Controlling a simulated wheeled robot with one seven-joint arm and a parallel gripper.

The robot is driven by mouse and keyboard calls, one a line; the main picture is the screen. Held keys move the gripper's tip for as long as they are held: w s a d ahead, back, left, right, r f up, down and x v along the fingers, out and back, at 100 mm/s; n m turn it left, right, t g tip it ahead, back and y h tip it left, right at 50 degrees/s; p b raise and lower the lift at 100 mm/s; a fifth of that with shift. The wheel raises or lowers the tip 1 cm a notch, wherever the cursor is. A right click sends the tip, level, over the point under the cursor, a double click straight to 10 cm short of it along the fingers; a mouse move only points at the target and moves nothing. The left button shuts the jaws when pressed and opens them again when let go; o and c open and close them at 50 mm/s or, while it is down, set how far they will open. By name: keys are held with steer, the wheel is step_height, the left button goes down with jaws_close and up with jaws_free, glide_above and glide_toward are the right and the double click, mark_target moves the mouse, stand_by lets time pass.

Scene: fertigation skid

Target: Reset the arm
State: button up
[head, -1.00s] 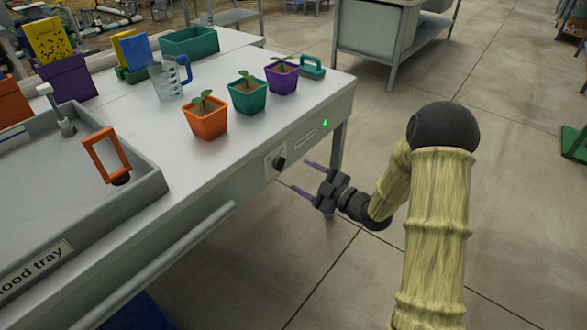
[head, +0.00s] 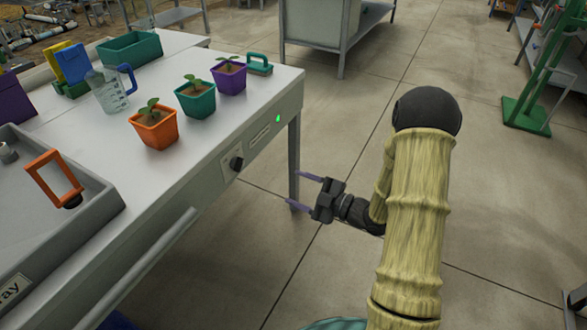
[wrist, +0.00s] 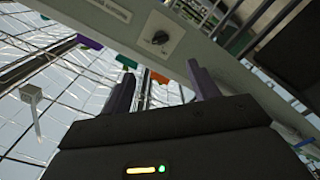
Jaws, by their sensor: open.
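My gripper (head: 300,191) is open and empty in the head view. It is in the air beside the front right corner of the grey bench (head: 262,98), below the level of its top. Its two purple fingers point left toward the bench front. In the wrist view the two fingers (wrist: 160,90) stand apart with nothing between them. A black knob (head: 236,163) on the bench front is left of the fingers, apart from them. It also shows in the wrist view (wrist: 160,38). A green light (head: 278,119) is lit on the bench front.
On the bench stand orange (head: 156,131), teal (head: 196,98) and purple (head: 230,78) pots with seedlings, a clear jug (head: 108,92) and a grey tray (head: 95,208) with an orange-framed handle (head: 50,178). A green stand (head: 527,112) is at the right. Open floor lies right of the bench.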

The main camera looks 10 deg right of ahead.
steer(key=s+d+m+g+h, duration=0.25)
steer(key=d+m+h, duration=0.35)
steer(key=m+h, duration=0.6)
steer(key=s+a+r+m+g+h, duration=0.1)
steer(key=s+r+m+g, duration=0.2)
steer(key=s, duration=0.4)
steer(key=s+a+r+m+g+h, duration=0.1)
steer(key=s+a+m+g, duration=0.2)
steer(key=s, duration=0.4)
step_height(320, 180, up, 34)
steer(key=d+m+p, duration=0.1)
steer(key=p, duration=3.4)
steer(key=shift+d, duration=0.3)
